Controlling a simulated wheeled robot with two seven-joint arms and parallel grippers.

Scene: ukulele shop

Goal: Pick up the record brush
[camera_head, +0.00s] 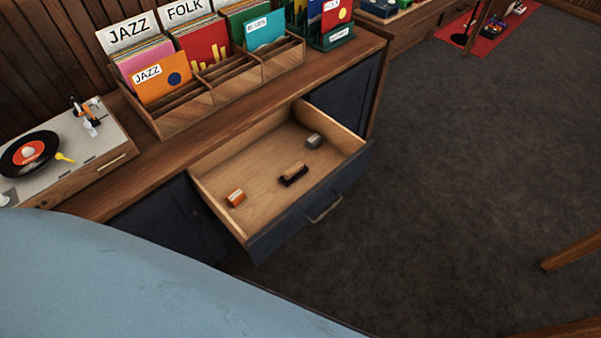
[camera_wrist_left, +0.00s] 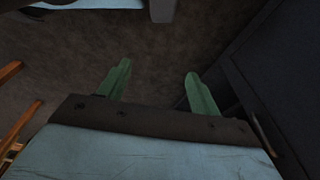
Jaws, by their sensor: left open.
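The record brush (camera_head: 293,175), with a tan wooden back and a dark pad, lies in the open drawer (camera_head: 262,165), near its front middle. The drawer is pulled out from the dark blue cabinet and has a handle (camera_head: 325,208) on its front. My left gripper (camera_wrist_left: 157,80) shows only in the left wrist view. Its two green fingers are apart with nothing between them, above the dark floor. The brush is not in that view. My right gripper is not seen in either view.
An orange-and-white item (camera_head: 236,198) and a grey cylinder (camera_head: 313,141) also lie in the drawer. A turntable (camera_head: 60,158) and wooden record bins (camera_head: 205,90) stand on the countertop. Open carpet (camera_head: 460,170) lies to the right. A cabinet front (camera_wrist_left: 280,70) is close beside my left gripper.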

